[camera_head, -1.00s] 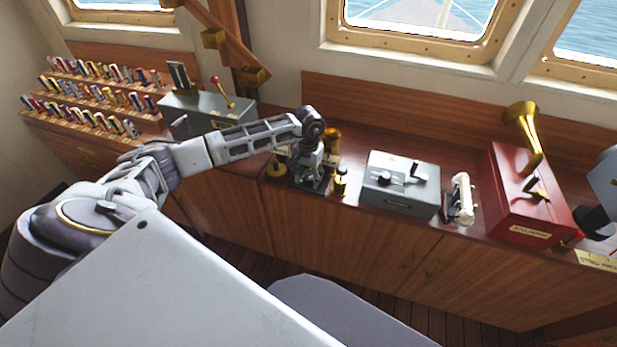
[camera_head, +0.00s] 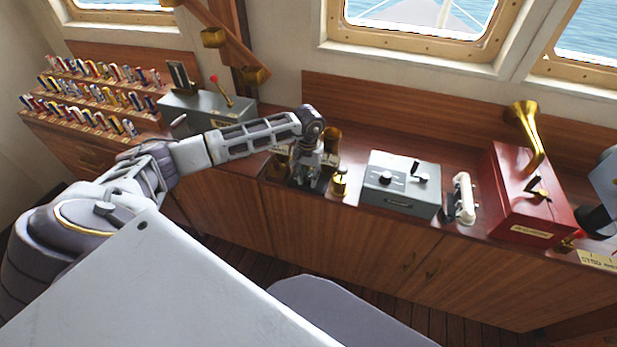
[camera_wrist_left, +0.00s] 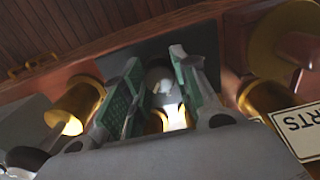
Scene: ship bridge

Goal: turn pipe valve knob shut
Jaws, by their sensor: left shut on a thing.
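My left gripper (camera_head: 307,178) reaches down onto a small dark-based fixture with brass fittings (camera_head: 340,181) on the wooden counter. In the left wrist view, the green-padded fingers (camera_wrist_left: 155,95) stand on either side of a small pale rounded knob (camera_wrist_left: 160,80), with a bright brass part just below it. The gripper is shut on this knob. Its lower part is hidden by the fingers and palm. Brass cylinders (camera_wrist_left: 76,103) stand on both sides of the fingers. In the head view the arm and gripper hide most of the knob.
A grey control box (camera_head: 402,182) and a white handset (camera_head: 461,198) stand right of the fixture. Further right is a red box (camera_head: 522,205) with a brass horn (camera_head: 523,125). Another grey lever box (camera_head: 205,110) stands left, behind my arm. A wooden counter (camera_head: 270,120) carries these.

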